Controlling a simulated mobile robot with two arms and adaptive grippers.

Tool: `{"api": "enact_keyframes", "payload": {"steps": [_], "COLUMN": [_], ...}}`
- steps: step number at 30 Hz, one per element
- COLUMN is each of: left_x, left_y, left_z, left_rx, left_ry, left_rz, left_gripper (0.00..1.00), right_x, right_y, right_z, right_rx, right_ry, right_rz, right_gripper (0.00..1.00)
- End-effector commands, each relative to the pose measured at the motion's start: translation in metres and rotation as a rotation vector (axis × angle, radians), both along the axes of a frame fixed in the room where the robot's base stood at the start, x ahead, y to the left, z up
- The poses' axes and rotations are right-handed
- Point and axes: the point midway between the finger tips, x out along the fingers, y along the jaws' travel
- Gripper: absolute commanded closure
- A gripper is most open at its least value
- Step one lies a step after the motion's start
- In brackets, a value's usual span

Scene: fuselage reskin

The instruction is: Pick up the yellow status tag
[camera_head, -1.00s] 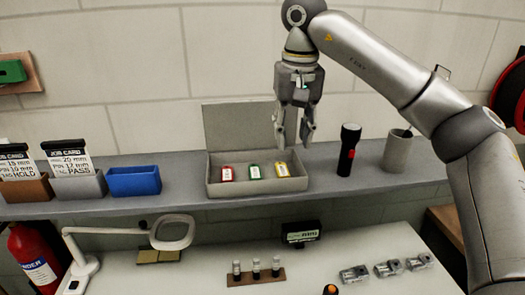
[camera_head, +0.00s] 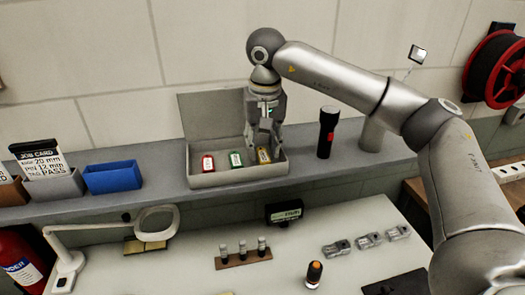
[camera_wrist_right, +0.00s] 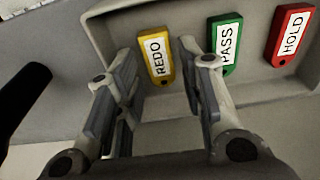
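The yellow status tag (camera_wrist_right: 156,56), marked REDO, lies in the open grey box (camera_head: 238,176) on the shelf, the rightmost of three tags in the head view (camera_head: 264,155). My right gripper (camera_head: 264,148) is right at it, partly over the box. In the right wrist view the two fingers (camera_wrist_right: 160,90) are spread apart, with the yellow tag just beyond and between their tips. Nothing is held between them. The green PASS tag (camera_wrist_right: 225,45) is close beside the finger on the right. The red HOLD tag (camera_wrist_right: 290,35) is further right. My left gripper does not show.
A black flashlight (camera_head: 327,132) and a grey cup (camera_head: 371,135) stand right of the box. A blue bin (camera_head: 112,177) and job card holders (camera_head: 50,180) stand left. The box lid (camera_head: 215,115) stands up behind. A magnifier lamp (camera_head: 155,225) is on the bench below.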

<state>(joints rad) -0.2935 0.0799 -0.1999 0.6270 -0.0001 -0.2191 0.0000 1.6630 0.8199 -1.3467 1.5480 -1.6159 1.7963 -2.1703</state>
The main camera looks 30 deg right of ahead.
Motion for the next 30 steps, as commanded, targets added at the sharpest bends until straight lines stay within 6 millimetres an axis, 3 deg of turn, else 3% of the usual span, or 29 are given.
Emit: {"api": "enact_keyframes", "payload": {"steps": [4,11,17,30], "left_x": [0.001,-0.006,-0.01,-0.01], "left_y": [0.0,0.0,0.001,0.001], "left_z": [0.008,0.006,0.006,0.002], "left_rx": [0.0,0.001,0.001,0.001], "left_ry": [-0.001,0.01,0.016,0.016], "left_rz": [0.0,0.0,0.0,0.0], "left_gripper": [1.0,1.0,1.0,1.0], "right_x": [0.001,0.002,0.002,0.002], "right_y": [-0.001,-0.001,-0.001,0.0], "right_z": [-0.014,-0.018,-0.017,-0.014], "right_rx": [-0.001,0.0,0.0,0.0], "right_ry": [0.001,0.0,0.0,-0.002], "right_rz": [0.0,0.0,0.0,0.0], "right_gripper": [0.64,0.64,0.88,0.88]}}
